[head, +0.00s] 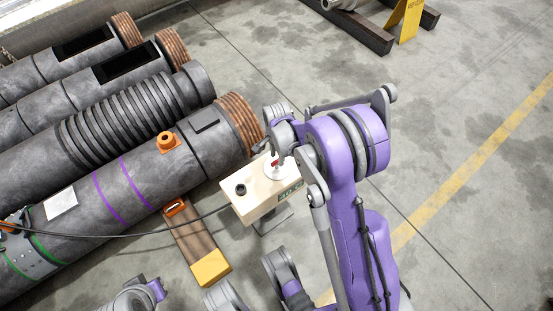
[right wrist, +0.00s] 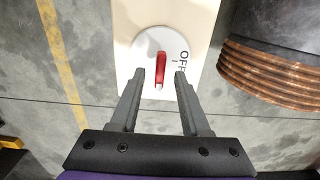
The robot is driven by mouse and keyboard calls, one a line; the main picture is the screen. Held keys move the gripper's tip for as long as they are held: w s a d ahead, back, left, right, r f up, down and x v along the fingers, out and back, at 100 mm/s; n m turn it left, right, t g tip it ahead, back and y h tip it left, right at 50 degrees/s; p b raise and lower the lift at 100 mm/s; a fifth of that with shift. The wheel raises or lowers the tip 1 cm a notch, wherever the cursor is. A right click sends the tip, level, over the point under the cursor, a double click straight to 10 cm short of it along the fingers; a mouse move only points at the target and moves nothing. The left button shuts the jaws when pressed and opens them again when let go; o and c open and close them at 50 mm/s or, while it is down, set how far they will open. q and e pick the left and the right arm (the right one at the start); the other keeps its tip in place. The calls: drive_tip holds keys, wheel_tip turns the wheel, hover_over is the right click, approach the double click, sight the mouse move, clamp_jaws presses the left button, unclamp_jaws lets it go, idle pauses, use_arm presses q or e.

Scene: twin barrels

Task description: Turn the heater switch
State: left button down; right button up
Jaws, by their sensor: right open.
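The heater switch is a red handle (right wrist: 160,68) on a round white dial (right wrist: 146,45), with "OFF" printed beside it in the right wrist view. The dial sits on a cream box (head: 247,199), and a bit of the red handle shows in the head view (head: 275,163). My right gripper (right wrist: 159,74) is open, its fingertips on either side of the handle's near end with a gap on each side. In the head view my right gripper (head: 268,148) is over the box's far end and partly covers the dial. My left gripper is not visible.
Large grey barrels (head: 90,205) with copper-coloured threaded ends lie left of the box. A black cable (head: 150,234) runs from the box across the near barrel. A wooden beam with a yellow end (head: 212,268) lies beside it. Floor at right is open.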

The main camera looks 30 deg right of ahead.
drive_tip(key=shift+f, duration=0.9)
drive_tip(key=shift+c, duration=0.3)
clamp_jaws()
